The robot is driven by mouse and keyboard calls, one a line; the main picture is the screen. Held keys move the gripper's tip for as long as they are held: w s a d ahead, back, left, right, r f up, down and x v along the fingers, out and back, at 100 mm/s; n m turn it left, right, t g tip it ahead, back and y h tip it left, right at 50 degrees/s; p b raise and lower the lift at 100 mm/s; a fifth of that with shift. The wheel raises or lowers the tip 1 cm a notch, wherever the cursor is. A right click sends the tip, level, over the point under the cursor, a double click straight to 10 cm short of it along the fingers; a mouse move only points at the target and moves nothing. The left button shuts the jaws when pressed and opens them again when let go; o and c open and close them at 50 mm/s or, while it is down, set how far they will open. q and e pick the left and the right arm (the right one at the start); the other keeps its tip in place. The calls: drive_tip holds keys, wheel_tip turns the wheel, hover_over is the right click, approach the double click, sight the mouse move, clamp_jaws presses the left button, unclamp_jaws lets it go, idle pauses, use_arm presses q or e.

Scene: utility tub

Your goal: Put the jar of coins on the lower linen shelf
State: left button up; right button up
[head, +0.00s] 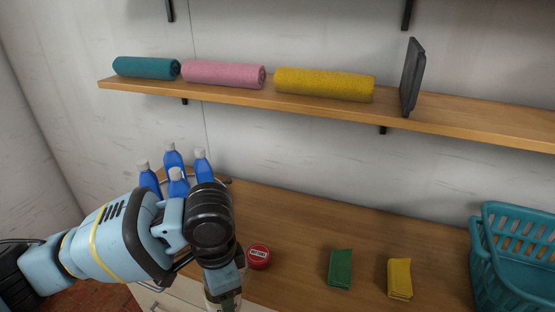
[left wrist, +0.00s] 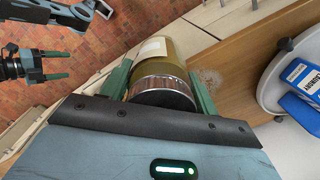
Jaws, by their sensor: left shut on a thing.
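My left gripper (left wrist: 160,90) is shut on the jar of coins (left wrist: 168,60), one green finger on each side of it. In the left wrist view the jar has a ridged metal lid, a brownish body and a pale label. In the head view the gripper points down at the counter's front, with little of the jar showing. The linen shelf (head: 455,112) runs along the wall above. It holds teal (head: 146,67), pink (head: 224,74) and yellow (head: 324,84) rolled towels. My right gripper (left wrist: 50,65) shows open and empty in the left wrist view.
A dark upright panel (head: 411,78) stands on the shelf right of the yellow towel; bare shelf lies beyond. The wooden counter (head: 300,222) holds several blue bottles (head: 203,168), a red tin (head: 258,256), green (head: 340,268) and yellow (head: 400,278) cloths, and a teal basket (head: 515,235).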

use_arm(q)
drive_tip(key=w+a+r+n, duration=0.2)
drive_tip(key=a+r+n, duration=0.3)
drive_tip(key=a+n, duration=0.6)
drive_tip(key=shift+r+n, duration=0.2)
drive_tip(key=shift+n, duration=0.7)
drive_tip(key=shift+w+a, duration=0.1)
drive_tip(key=shift+w, duration=0.05)
